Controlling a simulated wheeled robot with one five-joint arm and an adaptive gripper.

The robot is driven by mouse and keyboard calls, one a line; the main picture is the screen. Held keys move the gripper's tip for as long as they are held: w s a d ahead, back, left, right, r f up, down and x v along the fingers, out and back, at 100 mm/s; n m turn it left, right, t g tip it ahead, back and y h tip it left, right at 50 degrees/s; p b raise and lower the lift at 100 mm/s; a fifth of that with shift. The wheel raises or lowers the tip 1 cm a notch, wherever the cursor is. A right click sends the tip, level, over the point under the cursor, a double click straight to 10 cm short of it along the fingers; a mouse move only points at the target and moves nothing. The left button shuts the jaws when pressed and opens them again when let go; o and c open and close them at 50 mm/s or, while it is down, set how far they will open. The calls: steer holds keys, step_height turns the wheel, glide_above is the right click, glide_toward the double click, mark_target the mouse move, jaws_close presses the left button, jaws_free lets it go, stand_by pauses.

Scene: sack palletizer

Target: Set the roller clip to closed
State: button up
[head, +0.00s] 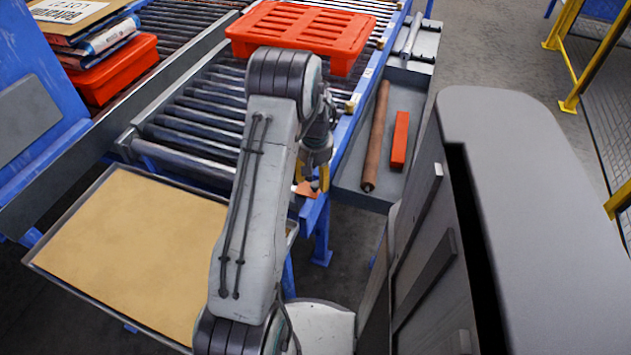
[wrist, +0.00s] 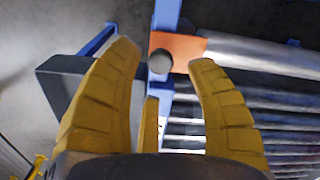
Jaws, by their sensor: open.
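The roller clip is an orange plate (wrist: 182,47) with a round grey knob (wrist: 159,64), on the blue conveyor frame at the end of a roller. In the head view the orange plate (head: 305,190) shows small and partly hidden beside my arm. Nothing is held. I cannot tell how far the fingertips are from the knob. In the head view my gripper (head: 319,181) points down over the conveyor's near corner.
A red pallet-like tray (head: 300,32) lies on the conveyor rollers (head: 205,115). A grey side tray (head: 363,185) holds a brown rod (head: 376,140) and an orange bar (head: 400,140). A brown-topped table (head: 130,250) stands front left. A grey cabinet (head: 520,190) is close on the right.

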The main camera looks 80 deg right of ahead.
mark_target(315, 183)
step_height(315, 183, up, 10)
steer(key=shift+f, duration=0.25)
stand_by(0.9)
